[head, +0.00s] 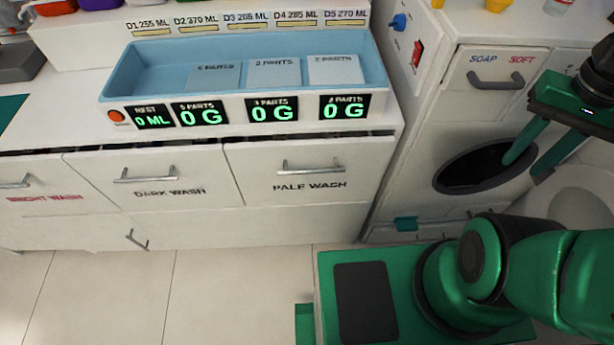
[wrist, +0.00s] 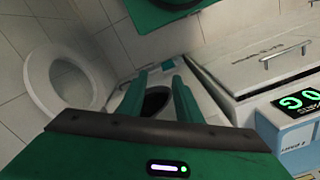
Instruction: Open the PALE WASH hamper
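The PALE WASH hamper (head: 310,200) has a white front under the counter, right of the DARK WASH hamper. It looks shut, with its front in line with its neighbours. Its silver bar handle (head: 312,166) sits above the label. In the wrist view, the hamper front (wrist: 250,72) and handle (wrist: 285,56) show at the upper right. My gripper (head: 525,168) is at the right, in front of the washer and well apart from the handle. Its two teal fingers (wrist: 160,68) are spread, with nothing seen between them.
The DARK WASH hamper (head: 150,190) and BRIGHT WASH hamper (head: 40,205) stand to the left. A blue tray (head: 120,82) with displays sits on the counter above. The washer (head: 412,150) stands to the right, with a round dark opening. Tiled floor (head: 220,290) before the hampers is clear.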

